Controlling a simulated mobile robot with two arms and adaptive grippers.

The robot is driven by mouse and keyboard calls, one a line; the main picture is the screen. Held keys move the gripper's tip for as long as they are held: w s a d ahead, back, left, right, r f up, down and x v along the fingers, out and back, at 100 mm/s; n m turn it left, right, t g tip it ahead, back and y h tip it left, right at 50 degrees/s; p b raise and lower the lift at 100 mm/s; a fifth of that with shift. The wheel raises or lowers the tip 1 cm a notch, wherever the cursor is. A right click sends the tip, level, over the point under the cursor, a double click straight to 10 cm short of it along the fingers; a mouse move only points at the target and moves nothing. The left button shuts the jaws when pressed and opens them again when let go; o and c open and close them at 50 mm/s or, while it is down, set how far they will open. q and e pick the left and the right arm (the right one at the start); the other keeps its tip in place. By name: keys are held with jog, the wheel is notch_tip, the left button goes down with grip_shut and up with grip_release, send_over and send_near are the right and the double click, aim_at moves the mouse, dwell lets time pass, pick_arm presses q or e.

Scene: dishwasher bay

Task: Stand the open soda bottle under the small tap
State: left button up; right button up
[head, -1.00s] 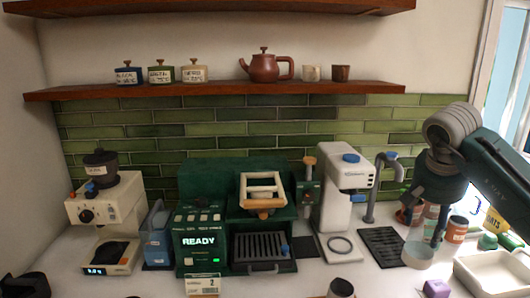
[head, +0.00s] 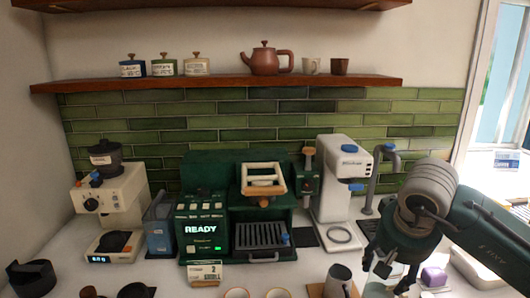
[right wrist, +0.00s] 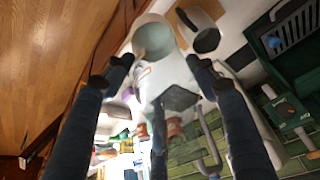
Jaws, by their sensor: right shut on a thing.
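My right gripper (head: 384,268) is over the counter in front of the small tap. In the right wrist view, it (right wrist: 150,60) is shut on a pale, see-through round vessel (right wrist: 152,36). The vessel looks open-topped, but I cannot tell for sure that it is the soda bottle; in the head view it is mostly hidden. The small tap (head: 391,160) is a grey bent pipe right of the white machine; it also shows in the right wrist view (right wrist: 209,145). Its dark drip tray (right wrist: 180,98) lies apart from the vessel. My left gripper is not in view.
A grey pitcher (head: 339,277) stands on a brown mat left of my right gripper. The white machine (head: 343,180) and the green coffee machine (head: 203,232) stand behind. A purple block (head: 434,276) and a pale tray (head: 478,268) are to the right.

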jog(key=s+a+f+n+y+b, duration=0.1)
jog(key=s+a+f+n, duration=0.2)
jog(key=s+a+f, duration=0.3)
jog(key=s+a, duration=0.1)
jog(key=s, duration=0.2)
jog(key=shift+s+a+f+n, duration=0.15)
jog(key=shift+a+f+n, duration=0.15)
